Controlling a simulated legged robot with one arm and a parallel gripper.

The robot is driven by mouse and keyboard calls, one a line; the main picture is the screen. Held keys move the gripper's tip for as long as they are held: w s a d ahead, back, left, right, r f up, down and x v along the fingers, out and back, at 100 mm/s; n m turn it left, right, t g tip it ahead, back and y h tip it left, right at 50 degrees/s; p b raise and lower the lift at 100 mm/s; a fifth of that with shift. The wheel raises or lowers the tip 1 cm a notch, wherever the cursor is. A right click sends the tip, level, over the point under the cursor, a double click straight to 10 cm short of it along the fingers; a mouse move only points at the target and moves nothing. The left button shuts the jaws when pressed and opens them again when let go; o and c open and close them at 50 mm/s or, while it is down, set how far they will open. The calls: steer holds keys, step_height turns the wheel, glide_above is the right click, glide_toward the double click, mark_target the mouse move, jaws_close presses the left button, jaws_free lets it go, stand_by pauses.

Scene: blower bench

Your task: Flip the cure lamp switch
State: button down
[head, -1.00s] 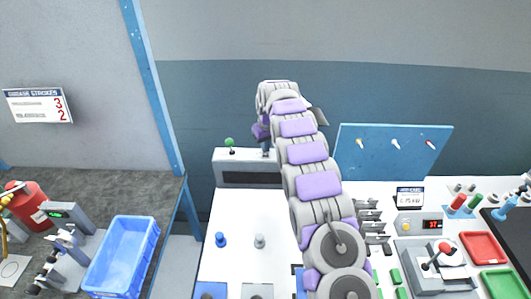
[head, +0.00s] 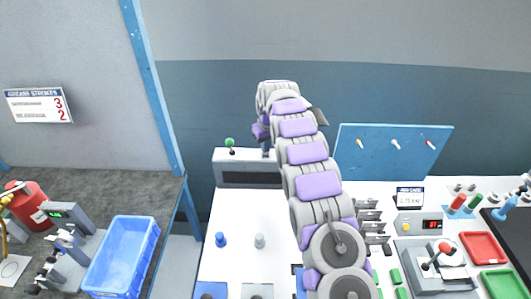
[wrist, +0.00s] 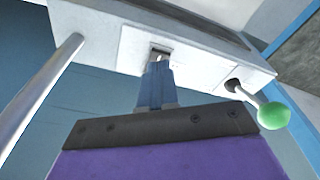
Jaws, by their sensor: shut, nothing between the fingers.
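The white lamp housing (head: 218,172) with a dark front panel stands at the back left of the white bench. In the wrist view its white face (wrist: 115,45) fills the top. A small dark recess with a metallic switch-like piece (wrist: 160,53) shows there, partly hidden by my fingertips. My gripper (wrist: 158,72) is shut and empty, its tips at or just short of this recess; I cannot tell whether they touch. A lever with a green knob (wrist: 273,115) sticks out beside it, apart from my fingers. This green knob (head: 229,142) also shows in the head view.
A metal rod (wrist: 42,92) crosses the left of the wrist view. Blue and grey pegs stand on the bench in front of the housing. A blue board (head: 393,162), a red display (head: 432,225) and trays lie to the right. A blue bin (head: 120,255) is at left.

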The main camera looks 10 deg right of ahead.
steer(key=shift+f, duration=0.75)
stand_by(0.8)
steer(key=shift+r, duration=0.1)
step_height(320, 180, up, 7)
steer(key=p, duration=0.4)
stand_by(0.5)
stand_by(0.4)
